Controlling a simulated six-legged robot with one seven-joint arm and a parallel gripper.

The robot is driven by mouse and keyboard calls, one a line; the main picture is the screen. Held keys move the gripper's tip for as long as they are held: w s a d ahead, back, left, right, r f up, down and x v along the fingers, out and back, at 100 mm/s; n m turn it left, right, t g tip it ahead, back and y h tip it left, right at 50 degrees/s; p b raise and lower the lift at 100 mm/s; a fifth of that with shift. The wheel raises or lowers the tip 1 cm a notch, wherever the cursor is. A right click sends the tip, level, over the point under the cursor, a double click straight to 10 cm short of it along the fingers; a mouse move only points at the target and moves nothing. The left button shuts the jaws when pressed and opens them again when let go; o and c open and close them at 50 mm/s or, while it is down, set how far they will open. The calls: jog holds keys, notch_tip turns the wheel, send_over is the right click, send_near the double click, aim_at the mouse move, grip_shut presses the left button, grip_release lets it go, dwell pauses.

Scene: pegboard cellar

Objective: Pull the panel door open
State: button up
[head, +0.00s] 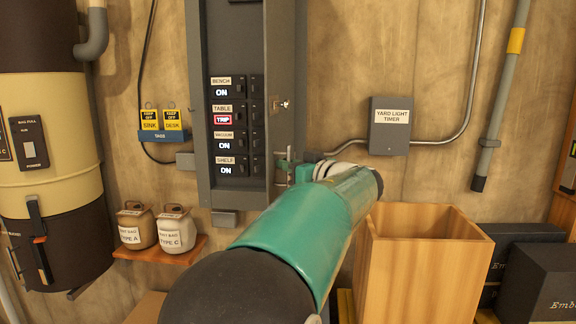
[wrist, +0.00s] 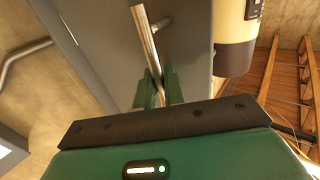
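The grey panel (head: 202,100) on the wall stands open to view, with a column of labelled switches inside. Its door (head: 284,60) stands out from the right side and shows nearly edge-on; the wrist view shows its broad grey face (wrist: 110,40). A metal bar handle (wrist: 146,42) is fixed to that face. My gripper (wrist: 159,92) has its two green fingers on either side of the bar's lower part, close against it, seemingly shut on it. In the head view my gripper (head: 292,172) is by the door's lower part, mostly hidden behind my wrist.
A key or latch (head: 284,104) sits on the door's edge. An open wooden box (head: 420,260) stands below right.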

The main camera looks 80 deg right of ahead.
jog(key=o, duration=0.4)
jog(key=shift+c, duration=0.2)
jog(key=v, duration=1.3)
jog(key=shift+s+a, duration=0.25)
jog(key=shift+s, duration=0.05)
